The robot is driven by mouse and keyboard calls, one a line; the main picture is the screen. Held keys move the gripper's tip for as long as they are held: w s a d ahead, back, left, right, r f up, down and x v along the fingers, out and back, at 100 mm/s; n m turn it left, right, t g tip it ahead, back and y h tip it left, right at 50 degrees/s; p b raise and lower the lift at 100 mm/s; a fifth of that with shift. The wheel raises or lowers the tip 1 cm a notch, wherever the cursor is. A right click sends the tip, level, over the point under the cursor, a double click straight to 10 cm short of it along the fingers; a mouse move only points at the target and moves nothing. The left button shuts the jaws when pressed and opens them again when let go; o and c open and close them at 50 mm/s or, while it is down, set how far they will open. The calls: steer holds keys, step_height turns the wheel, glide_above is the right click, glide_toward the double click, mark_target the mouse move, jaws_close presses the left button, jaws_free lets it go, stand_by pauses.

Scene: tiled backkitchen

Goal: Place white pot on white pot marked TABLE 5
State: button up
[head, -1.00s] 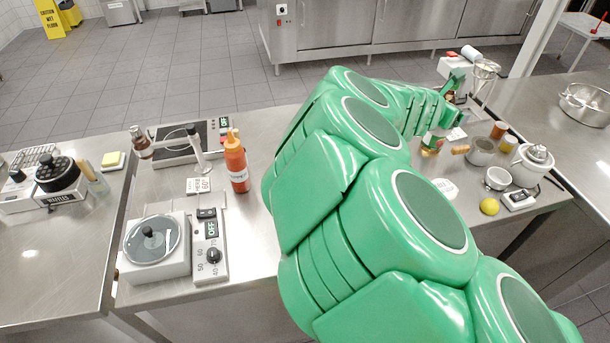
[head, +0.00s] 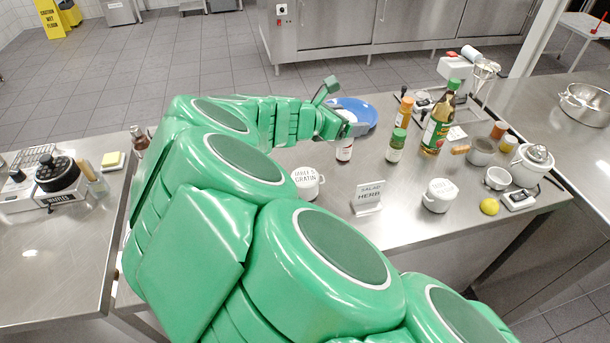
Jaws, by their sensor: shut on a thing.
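My gripper (head: 354,128) is at the back of the middle table, in front of a blue plate (head: 358,108). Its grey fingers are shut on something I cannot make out. A small bottle with a white label (head: 344,152) shows just below the fingers; whether they touch it I cannot tell. A white pot (head: 307,183) with lettering like TABLE and GRATIN stands in front of the gripper, partly behind my arm; its number is hard to read. A second white pot (head: 439,196) with blurred lettering stands upright on the right.
A SALAD HERB sign (head: 367,198) stands between the pots. A green-capped jar (head: 396,146), an oil bottle (head: 439,122), a lemon (head: 489,206) and a grey pot (head: 482,151) stand to the right. My arm covers the table's left part.

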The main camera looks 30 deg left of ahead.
steer(key=s+a, duration=0.5)
steer(key=s, duration=0.3)
glide_above(310, 173)
steer(key=shift+f, duration=3.95)
steer(key=shift+f, duration=0.1)
steer(key=o, duration=1.2)
steer(key=shift+c, duration=0.2)
steer(key=shift+v, duration=2.8)
